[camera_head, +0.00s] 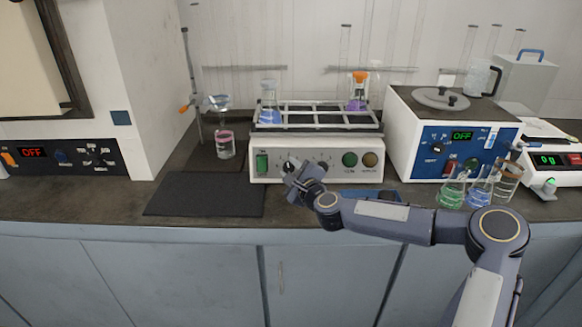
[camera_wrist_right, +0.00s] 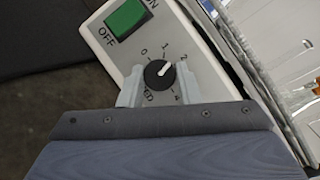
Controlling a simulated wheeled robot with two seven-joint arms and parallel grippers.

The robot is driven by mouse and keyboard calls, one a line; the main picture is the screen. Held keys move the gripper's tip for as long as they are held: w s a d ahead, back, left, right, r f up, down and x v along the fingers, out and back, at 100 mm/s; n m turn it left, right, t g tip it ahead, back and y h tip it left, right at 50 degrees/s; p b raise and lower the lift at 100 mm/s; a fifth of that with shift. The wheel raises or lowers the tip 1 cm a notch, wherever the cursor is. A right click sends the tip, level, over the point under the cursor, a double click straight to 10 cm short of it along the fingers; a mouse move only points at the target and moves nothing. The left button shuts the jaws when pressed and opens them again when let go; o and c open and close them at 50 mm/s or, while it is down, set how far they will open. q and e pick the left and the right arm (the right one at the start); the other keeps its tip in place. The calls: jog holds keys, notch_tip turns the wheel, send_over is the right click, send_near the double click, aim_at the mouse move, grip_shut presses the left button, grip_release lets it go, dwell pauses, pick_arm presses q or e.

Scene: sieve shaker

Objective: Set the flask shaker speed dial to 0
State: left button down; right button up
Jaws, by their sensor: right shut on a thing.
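The flask shaker (camera_head: 330,146) stands at the middle of the bench, its front panel facing me. In the right wrist view, its black speed dial (camera_wrist_right: 158,74) has a white pointer aimed up and right, roughly between the 1 and 2 marks; the 0 mark is at its upper left. My right gripper (camera_head: 291,168) is at the left part of the panel. In the wrist view, the fingers of the right gripper (camera_wrist_right: 158,84) sit on both sides of the dial, shut on it. My left gripper is out of view.
A green ON/OFF switch (camera_wrist_right: 127,17) is beside the dial. Two flasks stand in the shaker rack. A blue-fronted device (camera_head: 462,142) and several flasks (camera_head: 452,192) are to the right. A dark mat (camera_head: 205,194) lies clear at front left.

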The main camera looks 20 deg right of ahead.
jog(key=n+g+p, duration=0.1)
jog(key=n, duration=0.1)
jog(key=n+p, duration=0.2)
jog(key=shift+r+g+y, duration=0.4)
jog(key=n+g+p, duration=0.1)
jog(key=n+p, duration=0.2)
jog(key=p, duration=0.1)
jog(key=n+g+h+p, duration=0.1)
jog(key=n+g+p, duration=0.1)
jog(key=n+p, duration=0.1)
jog(key=n+g+p, duration=0.1)
jog(key=n+p, duration=0.1)
jog(key=p, duration=0.4)
jog(key=shift+w+a+r+n+g, duration=0.15)
jog(key=shift+r+n+g, duration=0.15)
jog(key=shift+n, duration=0.1)
jog(key=shift+f+n+g+h+p, duration=0.35)
jog(key=shift+n+p, duration=0.25)
jog(key=shift+p, duration=0.55)
jog(key=o, duration=1)
jog(key=shift+c, duration=0.2)
jog(key=shift+r, duration=0.1)
jog(key=v, duration=0.7)
jog(key=shift+s+r+b, duration=0.2)
jog(key=shift+s+b, duration=0.15)
jog(key=shift+b, duration=0.1)
